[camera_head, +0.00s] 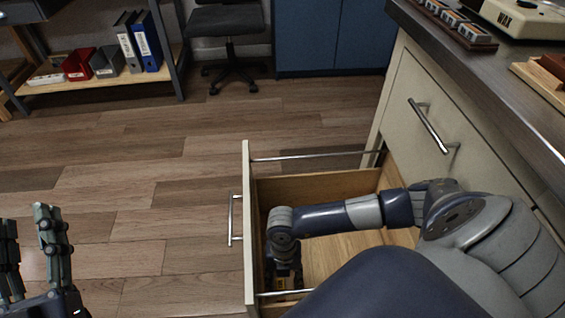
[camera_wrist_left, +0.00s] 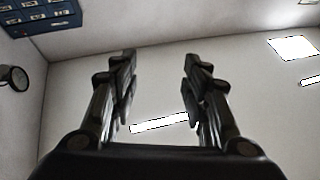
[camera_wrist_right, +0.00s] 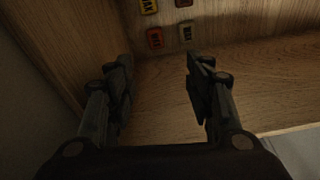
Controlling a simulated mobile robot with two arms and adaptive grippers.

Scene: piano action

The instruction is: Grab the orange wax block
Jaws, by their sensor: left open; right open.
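In the right wrist view several small labelled blocks lie in the wooden drawer beyond my right fingers: an orange-red block (camera_wrist_right: 155,38), a yellow-orange block (camera_wrist_right: 149,6), a brownish-grey block (camera_wrist_right: 186,31) and a dark one at the top edge. Which is the orange wax block is hard to tell in the dim light. My right gripper (camera_wrist_right: 158,75) is open and empty, short of the blocks. My left gripper (camera_head: 35,250) is open and empty, pointing up at the lower left.
The open drawer extends from a cabinet (camera_head: 395,95) with a dark countertop (camera_head: 510,85). On top are a cream device (camera_head: 530,20) marked WAX and a tray (camera_head: 470,36) of small blocks. An office chair (camera_head: 228,45) and a shelf stand far back. The wooden floor left of the drawer is clear.

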